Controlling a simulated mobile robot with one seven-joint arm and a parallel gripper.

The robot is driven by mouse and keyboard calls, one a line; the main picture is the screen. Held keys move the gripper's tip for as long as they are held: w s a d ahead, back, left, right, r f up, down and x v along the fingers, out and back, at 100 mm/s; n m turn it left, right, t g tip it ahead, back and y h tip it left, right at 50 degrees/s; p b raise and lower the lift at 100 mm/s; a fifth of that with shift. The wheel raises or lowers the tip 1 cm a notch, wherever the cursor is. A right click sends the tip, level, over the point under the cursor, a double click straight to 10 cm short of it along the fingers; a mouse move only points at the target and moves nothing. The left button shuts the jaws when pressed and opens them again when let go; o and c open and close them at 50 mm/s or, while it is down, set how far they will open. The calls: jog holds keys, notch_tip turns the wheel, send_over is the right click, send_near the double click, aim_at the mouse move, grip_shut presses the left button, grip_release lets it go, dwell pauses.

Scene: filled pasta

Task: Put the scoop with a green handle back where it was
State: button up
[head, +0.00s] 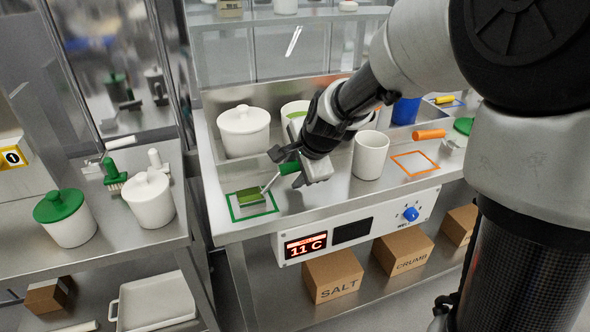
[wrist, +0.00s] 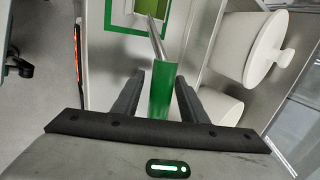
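The scoop's green handle (head: 289,168) lies beneath my gripper in the head view. Its thin metal shaft slants down left to a lighter green slab (head: 250,197) inside a green square outline (head: 233,209) on the counter. In the wrist view the handle (wrist: 166,92) lies between the two dark fingers of my gripper (wrist: 159,82). A gap shows between the left finger and the handle; the right finger overlaps its edge. The fingers look open around it. My gripper (head: 300,172) hides part of the handle in the head view. The scoop's far end is cut off in the wrist view.
A white lidded pot (head: 244,132) stands behind the green square, and a white cup (head: 370,155) stands right of my gripper. An orange-handled tool (head: 429,134) is near an orange square (head: 414,163). The counter's front edge is close to the green square.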

jog(key=shift+r, duration=0.3)
jog(key=p+v, duration=0.2)
jog(key=v, duration=0.9)
jog(key=shift+s+r+p, duration=0.25)
jog(key=shift+r+p, duration=0.05)
jog(key=shift+d, duration=0.1)
